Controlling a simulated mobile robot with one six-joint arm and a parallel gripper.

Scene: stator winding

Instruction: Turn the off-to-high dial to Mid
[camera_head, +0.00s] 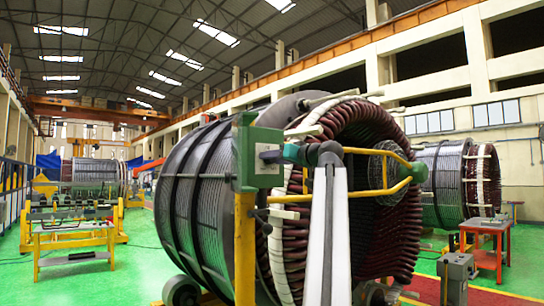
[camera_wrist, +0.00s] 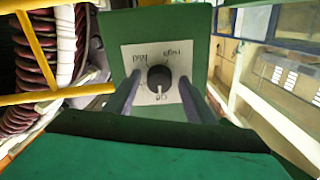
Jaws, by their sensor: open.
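The dial (camera_wrist: 159,77) is a round black knob on a pale label plate (camera_wrist: 130,57), fixed to a green box (camera_wrist: 190,22). Small lettering shows upper left, upper right and below the knob; it is hard to read. A white mark on the knob points down toward the lower lettering. My gripper (camera_wrist: 160,80) is open, with its two dark fingers on either side of the knob, and I cannot tell whether they touch it. In the head view, the green box (camera_head: 258,170) stands on a yellow post, and my gripper (camera_head: 290,153) is at its right side; the knob is hidden there.
A large stator with dark red coils (camera_head: 355,235) and a ribbed grey drum (camera_head: 195,190) stands close behind the box. Yellow bars (camera_head: 385,165) run near my arm. A red table (camera_head: 488,240) stands at right. Open green floor (camera_head: 135,255) lies at left.

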